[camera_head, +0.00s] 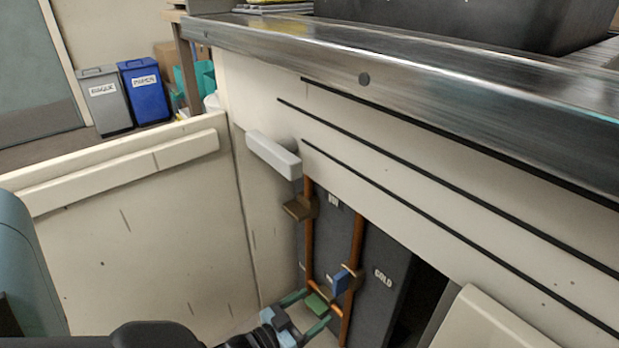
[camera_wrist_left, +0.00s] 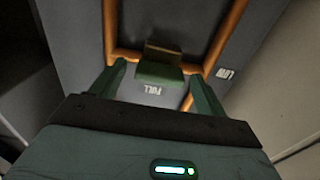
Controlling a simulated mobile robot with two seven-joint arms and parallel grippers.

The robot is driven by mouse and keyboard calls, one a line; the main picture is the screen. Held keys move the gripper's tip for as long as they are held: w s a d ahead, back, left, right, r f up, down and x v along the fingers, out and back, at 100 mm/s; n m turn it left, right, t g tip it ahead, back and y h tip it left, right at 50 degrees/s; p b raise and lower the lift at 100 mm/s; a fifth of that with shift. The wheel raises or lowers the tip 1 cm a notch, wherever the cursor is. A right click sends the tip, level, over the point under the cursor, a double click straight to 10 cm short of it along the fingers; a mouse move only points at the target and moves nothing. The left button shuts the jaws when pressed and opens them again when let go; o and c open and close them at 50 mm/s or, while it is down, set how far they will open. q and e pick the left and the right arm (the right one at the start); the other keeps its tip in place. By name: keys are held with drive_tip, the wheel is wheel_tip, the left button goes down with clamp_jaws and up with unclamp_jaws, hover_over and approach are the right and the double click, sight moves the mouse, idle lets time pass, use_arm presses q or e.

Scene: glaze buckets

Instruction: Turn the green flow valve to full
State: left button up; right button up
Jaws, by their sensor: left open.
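The green flow valve (camera_head: 317,303) is a small block handle low on the copper pipes, inside the recess under the counter. My left gripper (camera_head: 306,311) is open, with its fingers on either side of the green valve. In the left wrist view the green valve (camera_wrist_left: 160,75) sits between the two open fingertips (camera_wrist_left: 157,70), with a gap visible on each side. A "FULL" label (camera_wrist_left: 152,90) shows upside down on the dark panel beside the handle. I cannot tell whether a finger touches the valve. My right gripper is not in view.
A blue valve (camera_head: 341,282) is close at the right, and a brown valve (camera_head: 299,207) is higher on the left copper pipe (camera_head: 309,240). The metal counter edge (camera_head: 400,75) overhangs the recess. A white panel (camera_head: 490,325) stands at the right.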

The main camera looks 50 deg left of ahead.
use_arm(q)
drive_tip(key=c, duration=0.7)
drive_tip(key=shift+c, duration=1.4)
